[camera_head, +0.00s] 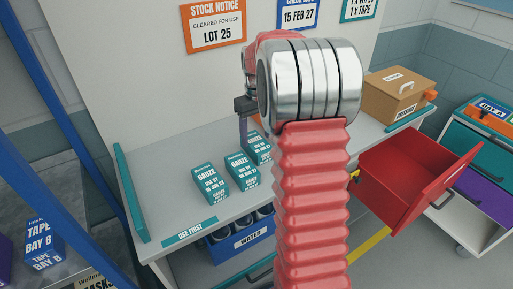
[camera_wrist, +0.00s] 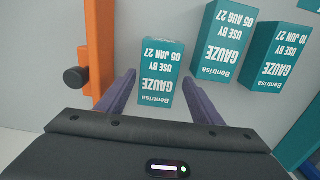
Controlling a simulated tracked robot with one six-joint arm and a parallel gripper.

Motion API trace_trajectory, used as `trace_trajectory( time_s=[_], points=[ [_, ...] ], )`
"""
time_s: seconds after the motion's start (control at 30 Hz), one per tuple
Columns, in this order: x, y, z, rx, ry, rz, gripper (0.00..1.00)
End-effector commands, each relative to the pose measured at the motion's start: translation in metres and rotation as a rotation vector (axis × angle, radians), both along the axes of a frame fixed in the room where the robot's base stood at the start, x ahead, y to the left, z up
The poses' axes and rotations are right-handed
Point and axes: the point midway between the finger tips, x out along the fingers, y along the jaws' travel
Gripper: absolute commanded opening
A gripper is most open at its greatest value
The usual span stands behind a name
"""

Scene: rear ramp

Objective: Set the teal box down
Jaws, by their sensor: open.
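In the wrist view a teal gauze box (camera_wrist: 163,72), marked use by 05 JAN 27, stands between the two purple fingers of my open gripper (camera_wrist: 160,82). Gaps show beside the box, so the fingers do not appear to press it. Two more teal gauze boxes stand to its right, one marked 05 AUG 27 (camera_wrist: 222,45) and one marked 10 JUN 27 (camera_wrist: 283,55). In the head view a row of teal boxes (camera_head: 242,172) stands on the grey bench (camera_head: 150,160). My gripper (camera_head: 244,125) is at the row's far end, partly hidden by my arm.
An orange upright with a dark knob (camera_wrist: 77,77) is close left of the gripper. A USE FIRST label (camera_head: 190,231) marks the bench's front edge. A blue WATER crate (camera_head: 240,242) sits below. An open red drawer (camera_head: 405,180) juts out at right. A cardboard box (camera_head: 397,95) stands behind it.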

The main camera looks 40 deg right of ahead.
Motion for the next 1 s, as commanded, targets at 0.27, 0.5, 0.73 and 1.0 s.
trace_trajectory(
  time_s=[0.27,0.5,0.73,1.0],
  points=[
    [0.001,-0.001,-0.011,0.0,0.001,0.0,0.6],
    [0.002,-0.002,-0.042,0.001,0.001,0.001,0.6],
    [0.003,-0.002,-0.052,0.0,-0.001,0.001,0.6],
    [0.003,-0.001,-0.051,0.0,-0.001,0.002,0.6]
  ],
)
